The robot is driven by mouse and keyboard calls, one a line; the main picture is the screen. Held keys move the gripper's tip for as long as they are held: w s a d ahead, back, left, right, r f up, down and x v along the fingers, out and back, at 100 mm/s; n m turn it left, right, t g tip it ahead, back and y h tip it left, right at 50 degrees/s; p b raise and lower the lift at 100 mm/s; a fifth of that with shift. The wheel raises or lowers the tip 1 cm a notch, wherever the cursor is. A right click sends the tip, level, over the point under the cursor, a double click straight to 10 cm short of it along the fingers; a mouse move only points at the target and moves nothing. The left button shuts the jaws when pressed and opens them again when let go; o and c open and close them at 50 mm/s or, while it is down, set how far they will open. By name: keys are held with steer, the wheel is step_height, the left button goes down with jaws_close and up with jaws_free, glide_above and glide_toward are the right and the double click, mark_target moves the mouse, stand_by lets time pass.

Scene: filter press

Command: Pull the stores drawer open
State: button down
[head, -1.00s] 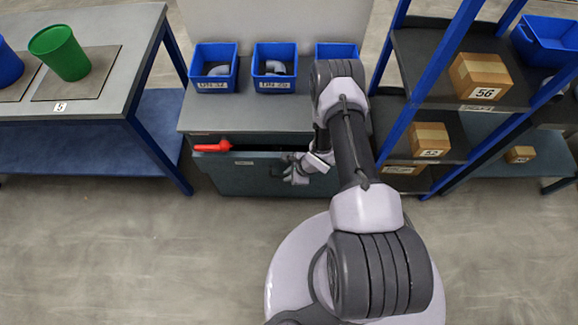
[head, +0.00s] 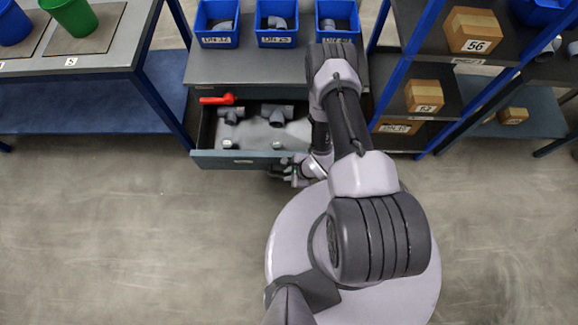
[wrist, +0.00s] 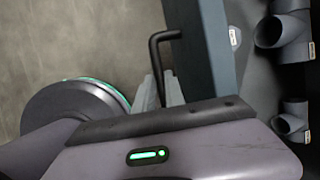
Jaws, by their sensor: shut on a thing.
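The stores drawer (head: 225,162) is pulled well out from under the grey cabinet top, and its inside shows in the head view. Grey pipe fittings (head: 270,112) lie in it. My gripper (head: 290,172) is at the drawer's front face, right of its middle. In the wrist view, the black bar handle (wrist: 158,48) stands out from the dark drawer front (wrist: 205,50), and my gripper's fingers (wrist: 160,90) are closed on it. Part of the handle is hidden by the fingers and the gripper body. My arm covers the drawer's right end in the head view.
A red lever-like part (head: 217,99) shows at the drawer's back left. Blue bins (head: 276,40) stand on the cabinet top (head: 260,68). A bench (head: 125,60) is at the left, a blue-framed shelf (head: 440,70) with boxes at the right. The floor in front is clear.

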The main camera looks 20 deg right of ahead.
steer(key=shift+s+a, duration=0.1)
steer(key=shift+s, duration=0.1)
steer(key=c, duration=1.4)
jaws_free()
steer(key=shift+r, duration=0.1)
steer(key=p+v, duration=0.6)
steer(key=v, duration=1.1)
steer(key=shift+r, duration=0.1)
